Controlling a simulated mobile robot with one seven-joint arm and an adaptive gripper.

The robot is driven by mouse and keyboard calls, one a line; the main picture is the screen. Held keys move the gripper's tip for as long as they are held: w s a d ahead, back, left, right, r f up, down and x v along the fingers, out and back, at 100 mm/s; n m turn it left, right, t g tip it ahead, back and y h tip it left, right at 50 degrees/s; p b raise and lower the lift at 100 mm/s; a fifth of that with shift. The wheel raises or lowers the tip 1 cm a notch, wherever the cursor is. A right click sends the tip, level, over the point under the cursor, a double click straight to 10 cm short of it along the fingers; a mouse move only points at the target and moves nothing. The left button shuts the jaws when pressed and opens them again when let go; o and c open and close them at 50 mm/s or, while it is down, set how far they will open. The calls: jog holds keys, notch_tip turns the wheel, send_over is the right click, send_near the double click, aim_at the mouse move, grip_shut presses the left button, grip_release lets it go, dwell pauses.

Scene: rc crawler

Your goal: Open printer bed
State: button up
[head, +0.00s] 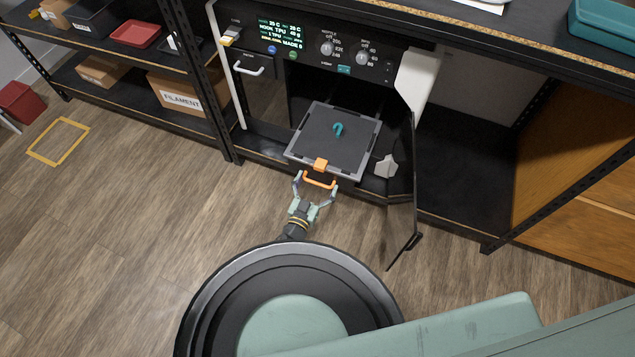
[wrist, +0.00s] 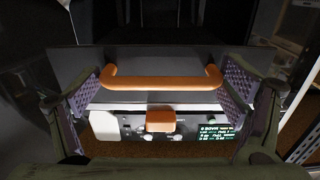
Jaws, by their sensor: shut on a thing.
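The printer bed (head: 320,143) is a dark square plate with a grey rim, partly out of the printer's front opening in the head view. A small teal hook-shaped piece (head: 338,129) lies on it. An orange handle (head: 320,182) is on the bed's front edge. My gripper (head: 317,184) is at the handle, one finger at each end. In the wrist view the handle (wrist: 160,83) spans between the two fingers, which are shut on its ends.
The printer's dark door (head: 402,200) stands open to the right of the bed. A grey-white piece (head: 386,166) lies beside the bed. The display and knobs (head: 345,50) are above. The wooden floor (head: 130,230) to the left is mostly clear, with a yellow taped square (head: 58,142).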

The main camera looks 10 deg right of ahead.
jog(key=shift+s+d+f, duration=0.1)
jog(key=o, duration=1.4)
jog(key=shift+o, duration=0.2)
notch_tip(320, 180, up, 10)
jog(key=shift+r, duration=0.1)
